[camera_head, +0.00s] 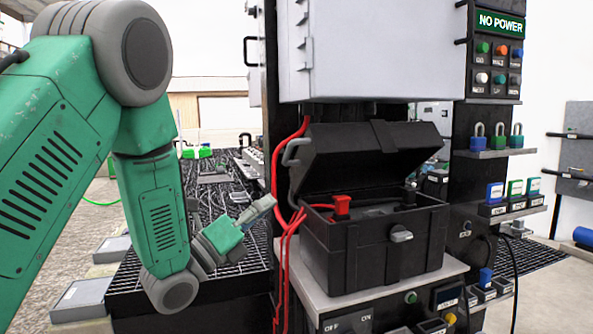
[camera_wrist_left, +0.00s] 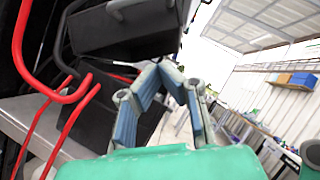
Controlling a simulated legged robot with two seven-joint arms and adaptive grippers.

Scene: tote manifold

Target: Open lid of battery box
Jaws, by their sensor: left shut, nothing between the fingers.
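The black battery box (camera_head: 345,250) stands on a grey shelf. Its lid (camera_head: 350,160) is raised and tilted back, and the inside shows a red terminal cap (camera_head: 341,204) with red cables on the left and a dark terminal at the right. A grey latch (camera_head: 400,234) is on the box front. My left gripper (camera_head: 266,203) is shut and empty, left of the box and apart from it. In the left wrist view the fingers (camera_wrist_left: 160,66) meet at the tips, with the lid (camera_wrist_left: 115,28) and box (camera_wrist_left: 105,105) beyond. My right gripper is not in view.
A large grey cabinet (camera_head: 370,50) hangs just above the lid. Red cables (camera_head: 283,240) run down between my left gripper and the box. Padlocks (camera_head: 498,137) and labelled blocks sit on shelves at right. A black grating (camera_head: 215,190) lies behind my left arm.

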